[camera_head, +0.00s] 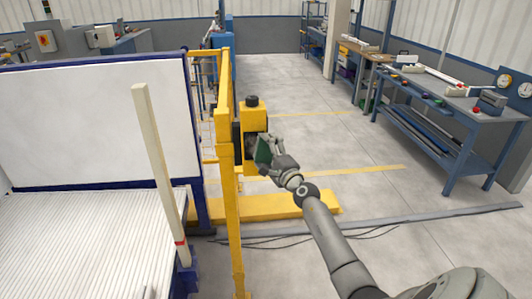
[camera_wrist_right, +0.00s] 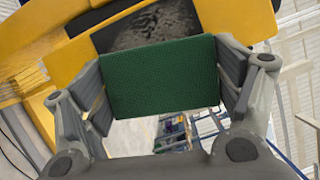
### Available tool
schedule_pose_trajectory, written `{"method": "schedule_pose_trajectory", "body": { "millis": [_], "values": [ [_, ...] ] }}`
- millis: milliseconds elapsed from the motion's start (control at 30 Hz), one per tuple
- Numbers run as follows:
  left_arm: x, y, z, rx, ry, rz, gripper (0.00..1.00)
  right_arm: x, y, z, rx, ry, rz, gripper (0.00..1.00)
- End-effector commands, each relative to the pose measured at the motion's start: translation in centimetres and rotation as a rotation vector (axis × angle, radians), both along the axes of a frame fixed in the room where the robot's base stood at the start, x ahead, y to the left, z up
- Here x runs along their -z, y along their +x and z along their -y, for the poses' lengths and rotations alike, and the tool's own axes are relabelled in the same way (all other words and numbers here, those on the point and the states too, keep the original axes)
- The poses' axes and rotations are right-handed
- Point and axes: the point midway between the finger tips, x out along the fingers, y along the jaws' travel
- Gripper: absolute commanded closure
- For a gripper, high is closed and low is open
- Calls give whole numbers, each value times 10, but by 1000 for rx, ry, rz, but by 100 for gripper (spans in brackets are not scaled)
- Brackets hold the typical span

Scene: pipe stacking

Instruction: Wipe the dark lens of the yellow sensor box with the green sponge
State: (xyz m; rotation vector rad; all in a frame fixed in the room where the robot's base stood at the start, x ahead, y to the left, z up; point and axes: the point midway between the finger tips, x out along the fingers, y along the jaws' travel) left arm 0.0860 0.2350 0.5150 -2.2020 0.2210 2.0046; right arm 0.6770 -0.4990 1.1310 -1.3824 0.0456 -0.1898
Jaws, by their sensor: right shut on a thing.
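The yellow sensor box (camera_head: 254,119) is mounted on a yellow post (camera_head: 226,150) and has a black knob on top. Its dark lens (camera_wrist_right: 155,27) shows in the wrist view with pale grey smudges across it. My right gripper (camera_head: 268,158) is shut on the green sponge (camera_wrist_right: 160,78), which is pinched between both fingers. The sponge also shows in the head view (camera_head: 263,151), in front of the box. In the wrist view it covers the lens's lower part; I cannot tell whether it touches the lens. My left gripper is not in view.
A white panel (camera_head: 95,115) in a blue frame and a ribbed white bed (camera_head: 80,240) stand at left, with a pale upright post (camera_head: 160,165) beside them. A blue workbench (camera_head: 455,110) stands at right. Cables lie on the floor; the middle floor is clear.

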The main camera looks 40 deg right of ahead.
Motion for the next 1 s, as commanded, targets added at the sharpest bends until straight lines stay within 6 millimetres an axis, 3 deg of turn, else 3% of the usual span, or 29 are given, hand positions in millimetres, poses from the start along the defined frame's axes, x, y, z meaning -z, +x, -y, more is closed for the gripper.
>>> {"method": "schedule_pose_trajectory", "body": {
  "millis": [1000],
  "values": [
    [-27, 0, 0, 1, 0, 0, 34, -1, 34, -59, 0, 0, 1, 35]
  ]
}}
